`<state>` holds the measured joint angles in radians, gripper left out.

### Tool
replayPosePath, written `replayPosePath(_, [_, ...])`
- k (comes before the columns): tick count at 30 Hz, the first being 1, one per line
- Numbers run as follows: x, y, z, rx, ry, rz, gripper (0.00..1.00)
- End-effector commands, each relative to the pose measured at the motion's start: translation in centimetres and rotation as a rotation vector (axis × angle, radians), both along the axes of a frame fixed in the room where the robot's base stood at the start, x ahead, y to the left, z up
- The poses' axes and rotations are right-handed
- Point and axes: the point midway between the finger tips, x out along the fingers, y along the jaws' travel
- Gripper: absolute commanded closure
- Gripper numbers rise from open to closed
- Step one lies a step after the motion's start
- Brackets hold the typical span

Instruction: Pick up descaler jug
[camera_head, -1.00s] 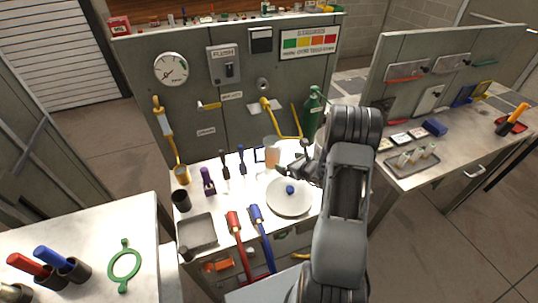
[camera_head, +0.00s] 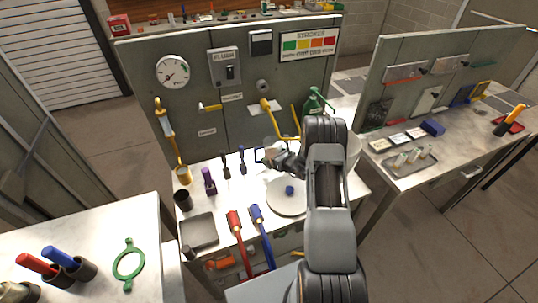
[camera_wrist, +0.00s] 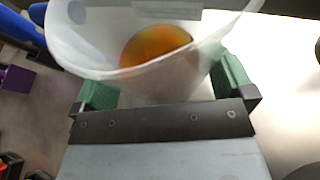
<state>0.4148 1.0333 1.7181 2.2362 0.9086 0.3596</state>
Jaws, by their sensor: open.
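The descaler jug (camera_wrist: 165,72) is a translucent whitish vessel with orange liquid inside. In the wrist view it fills the space between the two green fingers of my gripper (camera_wrist: 164,84), one on each side. My gripper is open around the jug; I cannot tell whether either finger touches it. In the head view my gripper (camera_head: 270,158) is at the back of the bench and hides most of the jug.
A round white plate (camera_head: 283,207) with a blue knob (camera_head: 289,190) lies just in front. A purple-handled tool (camera_head: 209,181) and dark upright tools stand to the left. A grey tray (camera_head: 199,231) sits at front left.

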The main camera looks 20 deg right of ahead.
Motion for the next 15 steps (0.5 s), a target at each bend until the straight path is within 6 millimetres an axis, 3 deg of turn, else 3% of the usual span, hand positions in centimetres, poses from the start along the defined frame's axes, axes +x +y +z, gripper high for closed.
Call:
replayPosePath(5, [0.02,0.00,-0.01,0.000,0.000,0.000,0.00])
replayPosePath(15, [0.01,0.00,0.02,0.000,-0.001,0.000,0.32])
